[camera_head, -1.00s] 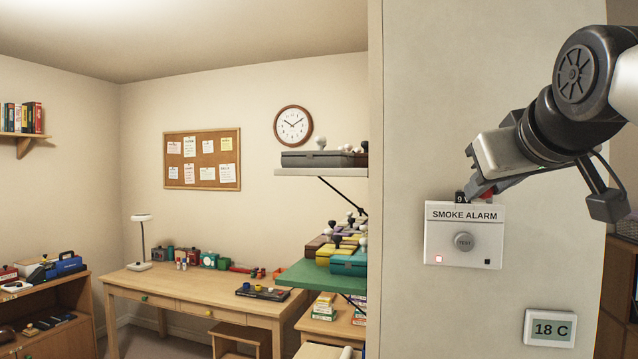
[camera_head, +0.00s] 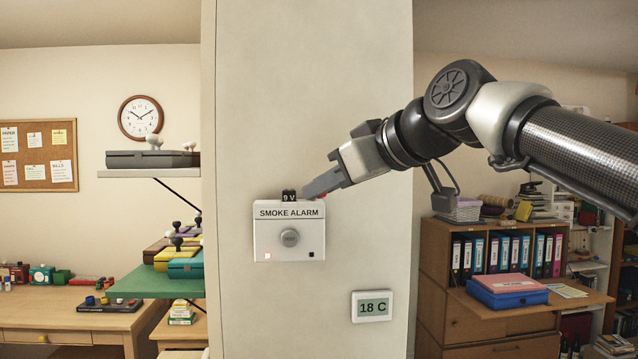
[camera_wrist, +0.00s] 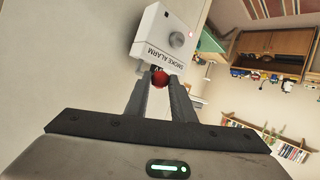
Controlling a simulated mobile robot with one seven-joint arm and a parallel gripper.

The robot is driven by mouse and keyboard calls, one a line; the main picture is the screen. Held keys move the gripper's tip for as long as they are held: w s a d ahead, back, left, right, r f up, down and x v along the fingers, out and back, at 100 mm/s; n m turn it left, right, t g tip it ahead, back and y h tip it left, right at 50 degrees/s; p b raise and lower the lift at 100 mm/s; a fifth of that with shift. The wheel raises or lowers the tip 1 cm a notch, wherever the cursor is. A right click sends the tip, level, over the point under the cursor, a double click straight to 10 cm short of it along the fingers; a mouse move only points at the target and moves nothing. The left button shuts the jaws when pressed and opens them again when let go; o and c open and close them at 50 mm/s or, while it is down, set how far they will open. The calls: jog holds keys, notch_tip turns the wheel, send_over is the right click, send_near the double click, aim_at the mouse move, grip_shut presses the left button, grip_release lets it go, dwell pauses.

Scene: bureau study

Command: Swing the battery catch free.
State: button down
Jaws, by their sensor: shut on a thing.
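The white smoke alarm (camera_head: 265,240) is fixed to the pale wall pillar, with a grey test button (camera_head: 289,238) and a lit red light. A black 9 V battery (camera_head: 288,195) stands up from its top edge. My gripper (camera_head: 308,191) reaches in from the right, its fingertips just above the alarm's top right, beside the battery. In the wrist view my gripper (camera_wrist: 160,84) is shut on a round red piece, apparently the battery catch (camera_wrist: 160,79), at the alarm's top edge. The fingers hide most of the catch in the head view, so its angle cannot be told.
A thermostat reading 18 C (camera_head: 372,306) is on the pillar below right of the alarm. A shelf with a grey box (camera_head: 150,159) and a green shelf (camera_head: 160,283) are left of the pillar. A cabinet with binders (camera_head: 490,310) stands right.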

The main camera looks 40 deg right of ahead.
jog(key=c, duration=1.5)
grip_release()
jog(key=v, duration=1.7)
jog(key=shift+s, duration=0.15)
